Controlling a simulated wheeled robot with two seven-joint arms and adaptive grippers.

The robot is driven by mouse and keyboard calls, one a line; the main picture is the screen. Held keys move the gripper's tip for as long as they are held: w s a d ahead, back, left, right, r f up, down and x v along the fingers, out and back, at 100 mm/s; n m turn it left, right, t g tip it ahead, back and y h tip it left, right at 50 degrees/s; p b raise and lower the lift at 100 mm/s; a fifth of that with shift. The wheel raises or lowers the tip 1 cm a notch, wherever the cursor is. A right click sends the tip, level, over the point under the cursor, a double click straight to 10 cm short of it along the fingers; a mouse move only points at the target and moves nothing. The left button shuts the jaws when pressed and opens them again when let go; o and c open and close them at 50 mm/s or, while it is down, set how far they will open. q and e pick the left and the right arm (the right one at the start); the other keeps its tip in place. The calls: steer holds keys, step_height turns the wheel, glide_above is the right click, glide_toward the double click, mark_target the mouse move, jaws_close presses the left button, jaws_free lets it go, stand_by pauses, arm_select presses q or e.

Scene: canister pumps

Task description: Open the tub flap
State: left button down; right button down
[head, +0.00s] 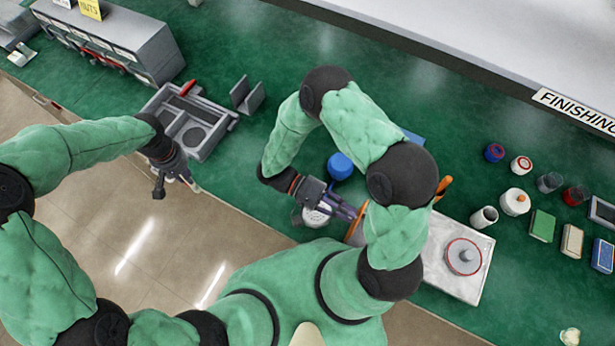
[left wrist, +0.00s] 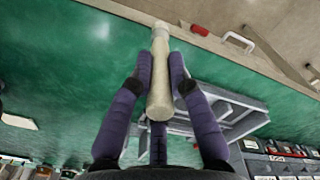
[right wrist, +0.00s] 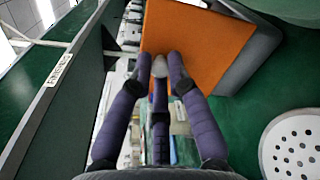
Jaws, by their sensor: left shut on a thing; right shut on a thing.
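The orange flap (right wrist: 195,35) fills the space ahead of my right gripper in the right wrist view, with the tub's grey wall (right wrist: 262,55) beside it. In the head view only a strip of the flap (head: 355,224) shows; my right arm hides the rest. My right gripper (right wrist: 160,68) is shut on a small pale tab at the flap's face. It also shows in the head view (head: 357,213). My left gripper (left wrist: 160,75) is shut on a cream cylinder with a narrower end (left wrist: 160,95), held near the bench's front edge.
A white perforated disc (right wrist: 292,148) is near my right gripper. A white board (head: 440,278) and several small containers stand to the right. A blue cylinder (head: 340,166) stands behind my right gripper.

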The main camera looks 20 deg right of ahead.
steer(key=c, duration=1.2)
jaws_free()
steer(key=v, duration=1.2)
